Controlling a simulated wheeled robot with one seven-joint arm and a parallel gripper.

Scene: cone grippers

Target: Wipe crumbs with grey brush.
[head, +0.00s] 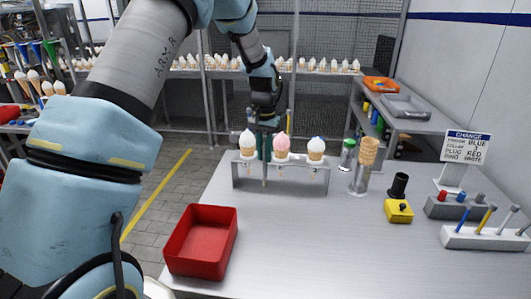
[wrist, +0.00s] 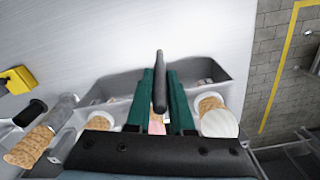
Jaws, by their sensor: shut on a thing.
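My gripper (head: 264,152) points down at the grey cone holder (head: 237,182) on the table. In the wrist view its green fingers (wrist: 161,74) are shut on a slim dark grey piece, seemingly the grey brush (wrist: 159,95). In the head view a thin grey shaft hangs below the fingers, between the white-topped cone (head: 248,143) and the pink-topped cone (head: 282,146). The brush's bristles cannot be made out. I cannot make out crumbs clearly; the fingers hide part of the holder.
A red tray (head: 202,240) stands at the table's front left. Right of the holder are a stack of empty cones (head: 366,160), a green-capped shaker (head: 347,155) and a yellow-based black part (head: 399,208). The table's front middle is clear.

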